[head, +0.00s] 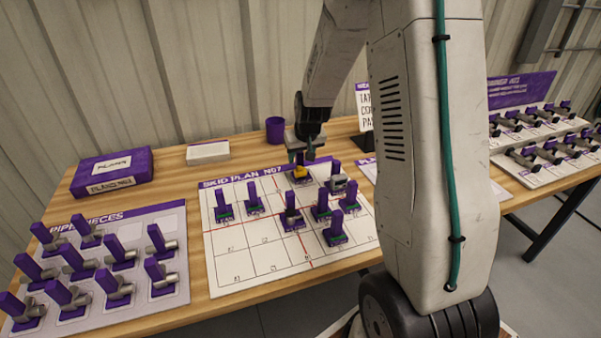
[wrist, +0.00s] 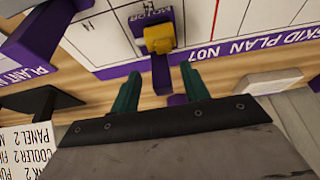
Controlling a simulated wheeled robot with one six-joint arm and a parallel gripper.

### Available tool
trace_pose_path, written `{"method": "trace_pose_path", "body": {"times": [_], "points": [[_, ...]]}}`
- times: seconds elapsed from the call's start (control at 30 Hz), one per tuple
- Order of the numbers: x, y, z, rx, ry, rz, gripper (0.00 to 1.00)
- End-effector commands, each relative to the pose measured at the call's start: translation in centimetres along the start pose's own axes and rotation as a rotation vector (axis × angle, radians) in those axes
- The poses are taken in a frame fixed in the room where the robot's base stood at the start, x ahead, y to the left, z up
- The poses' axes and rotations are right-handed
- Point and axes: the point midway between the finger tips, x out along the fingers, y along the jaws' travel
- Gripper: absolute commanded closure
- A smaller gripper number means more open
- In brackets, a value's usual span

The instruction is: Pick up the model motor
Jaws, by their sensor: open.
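The model motor is a yellow block on a purple base with an upright purple post. In the head view the motor (head: 300,174) stands at the far edge of the white skid plan board, below my gripper. In the wrist view the motor (wrist: 158,39) shows at the top middle, its base marked "MOTOR". My gripper (wrist: 160,72) is open; its two green fingers lie on either side of the purple post, with gaps showing. Whether they surround the post in depth I cannot tell. In the head view my gripper (head: 304,155) points down over the motor, partly hiding its post.
Several purple-posted models, including a grey one (head: 337,183) close right of the motor, stand on the plan board (head: 230,265). A purple cup (head: 275,130), white block (head: 208,152) and sign (head: 364,106) stand behind. The plan's front left is clear.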

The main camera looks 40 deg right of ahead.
Motion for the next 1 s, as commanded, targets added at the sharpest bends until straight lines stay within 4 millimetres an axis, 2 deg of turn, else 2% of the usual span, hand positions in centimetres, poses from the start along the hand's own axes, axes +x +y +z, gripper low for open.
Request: {"method": "trace_pose_path", "body": {"times": [0.03,0.17,0.43,0.47,0.6,0.63,0.9,1.0], "points": [[0.9,-0.1,0.1,0.000,-0.004,-0.001,0.55],[2.3,-0.1,0.1,0.000,-0.003,0.000,0.55],[2.7,-0.1,0.0,0.000,-0.001,0.000,0.55],[2.7,-0.1,0.0,0.000,-0.001,0.000,0.57],[2.6,-0.1,0.0,0.000,-0.001,0.000,0.96],[2.6,-0.1,0.0,0.000,-0.001,0.000,1.00],[2.6,-0.1,0.0,0.000,0.000,0.000,1.00],[1.9,-0.1,-0.4,-0.001,0.003,0.000,1.00]]}}
